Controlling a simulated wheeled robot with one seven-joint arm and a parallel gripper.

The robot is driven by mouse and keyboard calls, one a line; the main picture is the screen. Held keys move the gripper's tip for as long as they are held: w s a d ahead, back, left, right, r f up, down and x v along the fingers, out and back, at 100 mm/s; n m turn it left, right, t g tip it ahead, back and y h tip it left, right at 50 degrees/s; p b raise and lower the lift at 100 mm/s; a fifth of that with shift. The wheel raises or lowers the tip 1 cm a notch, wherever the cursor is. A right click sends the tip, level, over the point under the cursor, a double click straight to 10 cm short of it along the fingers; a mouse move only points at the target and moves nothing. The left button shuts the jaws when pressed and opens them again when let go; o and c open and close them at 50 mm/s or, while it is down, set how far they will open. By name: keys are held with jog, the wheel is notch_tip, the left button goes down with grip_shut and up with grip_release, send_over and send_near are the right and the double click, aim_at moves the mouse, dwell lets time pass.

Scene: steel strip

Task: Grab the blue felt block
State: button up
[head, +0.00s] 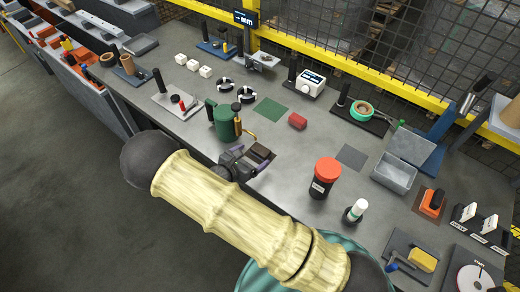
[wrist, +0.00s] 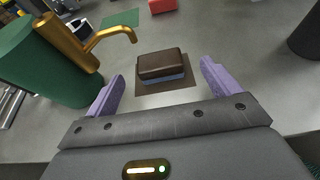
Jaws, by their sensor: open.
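The felt block (wrist: 163,65) has a dark brown top and a thin blue layer along its lower edge. It lies on a brown square mat (wrist: 178,91) in the wrist view. In the head view the block (head: 259,151) shows as a dark shape just beyond my gripper (head: 250,163), partly hidden by it. In the wrist view my gripper (wrist: 162,76) is open, with purple fingers to the left and right of the block's picture position. The block appears ahead of the fingers, and nothing is held. I cannot tell the exact height gap.
A green can with a brass spout (wrist: 92,42) stands close on the left. A red block (head: 297,121) and a green mat (head: 270,109) lie farther back. A dark jar with a red lid (head: 325,177) stands to the right. Bare bench lies between block and jar.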

aim_at(259, 151)
jog(key=shift+p+x, duration=0.3)
jog(key=shift+x, duration=1.25)
jog(key=shift+f+p+x, duration=0.2)
jog(key=shift+p+x, duration=1.1)
jog(key=shift+x, duration=1.3)
jog(key=shift+a, duration=0.15)
jog(key=c, duration=1.1)
jog(key=shift+r, duration=0.1)
